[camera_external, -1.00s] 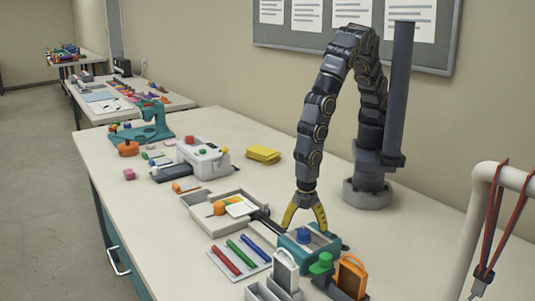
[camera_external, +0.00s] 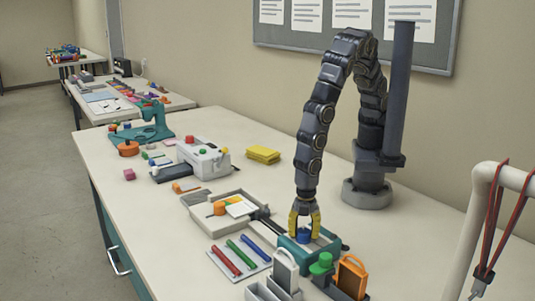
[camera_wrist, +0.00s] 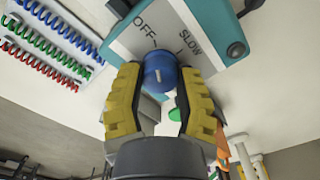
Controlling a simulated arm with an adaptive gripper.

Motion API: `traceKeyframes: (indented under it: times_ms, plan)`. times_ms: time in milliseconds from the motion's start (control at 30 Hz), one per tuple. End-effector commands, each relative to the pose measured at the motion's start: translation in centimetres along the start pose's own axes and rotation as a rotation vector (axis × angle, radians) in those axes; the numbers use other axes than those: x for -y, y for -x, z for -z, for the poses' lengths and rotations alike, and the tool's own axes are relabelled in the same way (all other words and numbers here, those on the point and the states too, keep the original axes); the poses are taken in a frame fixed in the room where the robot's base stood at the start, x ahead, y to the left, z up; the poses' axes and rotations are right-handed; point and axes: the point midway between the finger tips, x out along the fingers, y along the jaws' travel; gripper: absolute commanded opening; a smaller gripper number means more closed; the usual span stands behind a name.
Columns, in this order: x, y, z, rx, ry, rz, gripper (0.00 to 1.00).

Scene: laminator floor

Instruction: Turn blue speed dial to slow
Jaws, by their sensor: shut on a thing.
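The blue speed dial (camera_external: 304,235) sits on top of a teal machine (camera_external: 290,249) near the front of the table. In the wrist view the blue dial (camera_wrist: 160,74) stands on a grey plate (camera_wrist: 135,43) marked OFF and SLOW. A white mark on the dial's face is visible; which label it lines up with I cannot tell. My gripper (camera_external: 304,228) points down over the machine, its yellow fingers shut on the dial from both sides. The gripper also fills the middle of the wrist view (camera_wrist: 161,90).
Red, green and blue binding combs (camera_external: 240,254) lie left of the machine. A grey tray (camera_external: 212,222) with an orange item and cards is behind it. A green knob (camera_external: 321,263) and an orange tag (camera_external: 351,275) stand close in front. Yellow blocks (camera_external: 263,154) lie farther back.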

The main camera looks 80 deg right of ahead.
Motion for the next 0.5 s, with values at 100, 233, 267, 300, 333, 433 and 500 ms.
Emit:
traceKeyframes:
  times_ms: [100, 233, 267, 300, 333, 433, 500]
  plan:
    - [0.02, -0.11, -0.06, 0.002, -0.047, 0.001, 0.02]
    - [0.02, -0.13, -0.08, 0.002, -0.128, 0.001, 0.02]
    - [0.02, -0.13, -0.08, 0.003, -0.152, 0.001, 0.02]
    - [0.02, -0.13, -0.08, 0.002, -0.184, 0.001, 0.02]
    - [0.02, -0.14, -0.08, 0.003, -0.210, 0.001, 0.02]
    - [0.02, -0.14, -0.09, 0.003, -0.301, 0.001, 0.02]
    - [0.02, -0.15, -0.11, 0.004, -0.367, 0.000, 0.02]
